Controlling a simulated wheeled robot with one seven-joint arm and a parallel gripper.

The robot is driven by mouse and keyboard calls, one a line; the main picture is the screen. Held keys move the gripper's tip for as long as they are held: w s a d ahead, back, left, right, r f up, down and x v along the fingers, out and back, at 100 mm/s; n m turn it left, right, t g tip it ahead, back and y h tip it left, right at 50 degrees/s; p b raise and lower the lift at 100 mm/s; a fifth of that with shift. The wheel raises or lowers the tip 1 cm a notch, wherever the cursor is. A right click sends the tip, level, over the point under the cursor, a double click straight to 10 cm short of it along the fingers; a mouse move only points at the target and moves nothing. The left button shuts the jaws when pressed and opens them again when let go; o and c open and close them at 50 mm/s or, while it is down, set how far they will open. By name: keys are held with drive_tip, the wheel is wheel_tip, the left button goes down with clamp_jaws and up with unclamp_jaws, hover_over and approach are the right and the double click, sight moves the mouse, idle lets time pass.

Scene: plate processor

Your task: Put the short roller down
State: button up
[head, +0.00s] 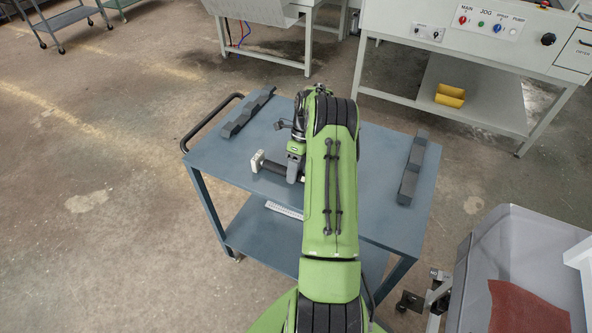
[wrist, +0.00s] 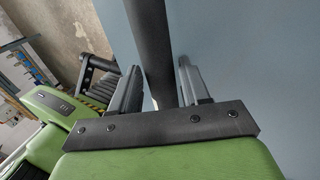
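The short roller (head: 271,167) is a dark bar with a pale block at its left end. In the head view it is low at the blue-grey cart top (head: 222,158); I cannot tell whether it rests on it. My gripper (head: 294,171) is at the roller's right part, and my green arm hides the far end. In the wrist view the dark roller (wrist: 153,45) runs between the two grey fingers of my gripper (wrist: 162,68). The fingers stand close on both sides; whether they press on it is unclear.
A dark notched support (head: 248,113) lies on the cart's left side and another (head: 411,172) on its right side. A machine with a control panel (head: 490,24) stands behind. A grey bin (head: 500,245) stands at the right. The cart's front left top is clear.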

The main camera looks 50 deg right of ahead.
drive_tip(key=shift+o, duration=0.8)
drive_tip(key=p+v, duration=0.3)
drive_tip(key=v, duration=0.9)
drive_tip(key=a+r+n+t+h, duration=0.2)
drive_tip(key=a+r+n+h, duration=0.2)
drive_tip(key=a+r+n, duration=1.35)
drive_tip(key=s+a+r+n+t+h, duration=0.15)
drive_tip(key=s+a+r+n, duration=0.25)
drive_tip(key=s+a+n, duration=0.6)
drive_tip(key=s+a+f+n+t+y, duration=0.1)
drive_tip(key=s+a+f+n+t, duration=0.2)
drive_tip(key=s+a, duration=0.4)
drive_tip(key=shift+s+f+n, duration=0.75)
drive_tip(key=shift+s+n, duration=0.25)
drive_tip(key=shift+n, duration=0.15)
